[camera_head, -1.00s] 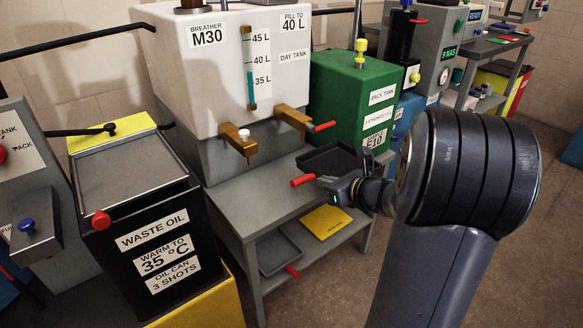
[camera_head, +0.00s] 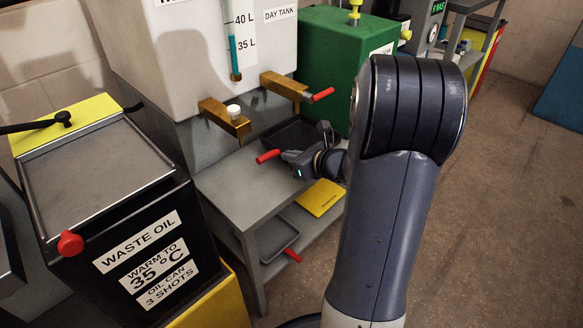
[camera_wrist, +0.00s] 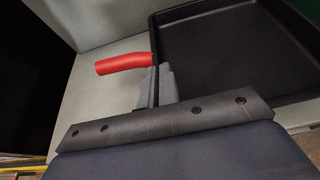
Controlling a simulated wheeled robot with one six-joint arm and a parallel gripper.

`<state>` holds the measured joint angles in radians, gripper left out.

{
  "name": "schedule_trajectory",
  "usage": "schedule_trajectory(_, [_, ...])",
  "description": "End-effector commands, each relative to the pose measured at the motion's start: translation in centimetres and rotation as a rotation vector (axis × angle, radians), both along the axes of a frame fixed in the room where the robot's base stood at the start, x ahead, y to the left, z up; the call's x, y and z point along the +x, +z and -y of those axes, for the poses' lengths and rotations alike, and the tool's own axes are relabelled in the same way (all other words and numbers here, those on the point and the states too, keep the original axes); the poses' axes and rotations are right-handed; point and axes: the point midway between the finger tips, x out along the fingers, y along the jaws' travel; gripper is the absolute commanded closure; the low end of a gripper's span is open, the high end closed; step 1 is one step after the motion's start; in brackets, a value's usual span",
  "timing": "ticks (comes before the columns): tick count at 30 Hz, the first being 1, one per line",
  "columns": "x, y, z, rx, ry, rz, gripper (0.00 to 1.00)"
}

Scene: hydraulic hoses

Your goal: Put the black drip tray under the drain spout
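The black drip tray (camera_head: 268,139) is on the top of the grey stand, below and behind the brass fittings; the wrist view shows its inside (camera_wrist: 235,50), empty. Its red handle (camera_head: 268,156) points left and also shows in the wrist view (camera_wrist: 124,64). My gripper (camera_head: 286,157) is at the root of this handle. In the wrist view its fingers (camera_wrist: 157,84) look closed together there, at the tray's near-left corner; the gripped part is hidden. One brass spout (camera_head: 226,118) has a white cap, another (camera_head: 284,87) has a red lever. Both project from the white day tank (camera_head: 190,60).
The black waste oil bin (camera_head: 120,240) stands left, the green tank (camera_head: 325,48) behind right. Open floor (camera_head: 510,190) lies right.

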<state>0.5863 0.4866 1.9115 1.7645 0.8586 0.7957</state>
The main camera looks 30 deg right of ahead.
Motion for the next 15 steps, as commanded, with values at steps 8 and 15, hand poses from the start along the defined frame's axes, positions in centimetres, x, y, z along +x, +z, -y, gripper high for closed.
schedule_trajectory(8, [0.0,-2.9,0.0,0.0,-0.001,0.001,1.0])
schedule_trajectory(15, [0.0,-2.9,0.0,0.0,-0.001,0.001,1.0])
